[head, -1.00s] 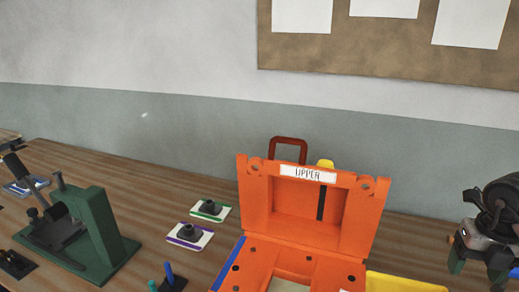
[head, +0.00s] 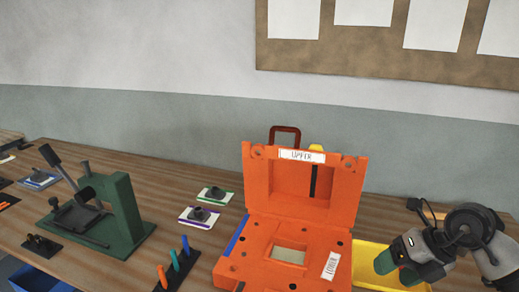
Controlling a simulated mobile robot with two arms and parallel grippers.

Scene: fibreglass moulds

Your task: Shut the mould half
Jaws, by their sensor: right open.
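The orange mould stands open on the wooden bench. Its upper half (head: 345,188), labelled "UPPER", is raised and leans back a little. Its lower half (head: 313,247), labelled "LOWER", lies flat in front, with a pale rectangular area in its middle. A dark red handle (head: 284,130) shows behind the upper half. My right gripper (head: 394,272) is to the right of the mould, with green fingertips apart and nothing seen between them. It is clear of the upper half. My left gripper is out of view.
A yellow tray (head: 368,256) lies right of the mould, partly behind my right gripper. A green clamp-like fixture (head: 124,212) stands at the left. Small cards with dark knobs (head: 200,215) and a rack of coloured pegs (head: 174,262) lie between. A blue bin (head: 38,280) is at lower left.

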